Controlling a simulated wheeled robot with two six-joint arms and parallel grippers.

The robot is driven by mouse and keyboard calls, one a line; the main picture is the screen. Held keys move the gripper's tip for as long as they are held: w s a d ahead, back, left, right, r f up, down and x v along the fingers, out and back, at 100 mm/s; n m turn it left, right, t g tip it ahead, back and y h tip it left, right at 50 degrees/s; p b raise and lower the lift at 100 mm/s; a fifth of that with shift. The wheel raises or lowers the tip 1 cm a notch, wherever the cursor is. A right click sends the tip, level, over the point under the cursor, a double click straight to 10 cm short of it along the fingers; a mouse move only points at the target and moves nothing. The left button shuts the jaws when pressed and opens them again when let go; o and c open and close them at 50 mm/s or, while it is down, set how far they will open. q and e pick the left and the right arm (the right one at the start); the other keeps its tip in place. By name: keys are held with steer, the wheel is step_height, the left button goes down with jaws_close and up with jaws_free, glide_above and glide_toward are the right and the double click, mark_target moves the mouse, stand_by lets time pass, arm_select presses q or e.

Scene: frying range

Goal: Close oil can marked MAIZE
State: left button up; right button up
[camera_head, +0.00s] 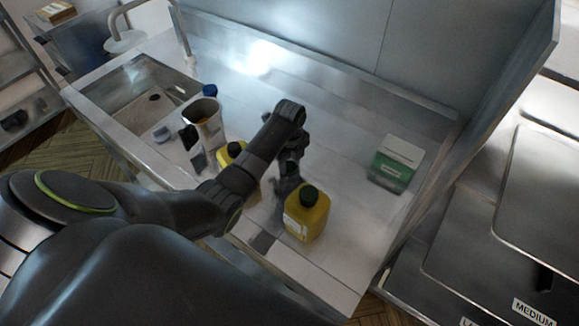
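A yellow oil can (305,222) with a dark cap on top stands upright on the steel counter in the head view. Its pale label faces left and is too small to read. A second yellow can (230,152) is partly hidden behind my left arm, and its label cannot be read. I cannot tell which can is marked MAIZE. My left gripper (287,186) points down just behind and left of the front can, close to it. Its fingers are dark and partly hidden, so I cannot tell whether they are open. My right gripper is not in view.
A tall grey container (203,118) stands beside the sink (140,92), with a blue-capped bottle (210,90) behind it. A green and white box (391,171) stands at the counter's right. The steel counter (335,150) is clear between my gripper and the box.

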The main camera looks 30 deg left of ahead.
mark_target(290, 166)
arm_select(q)
steer(key=shift+c, duration=1.2)
step_height(290, 166, up, 10)
steer(key=b, duration=0.1)
steer(key=shift+b, duration=0.4)
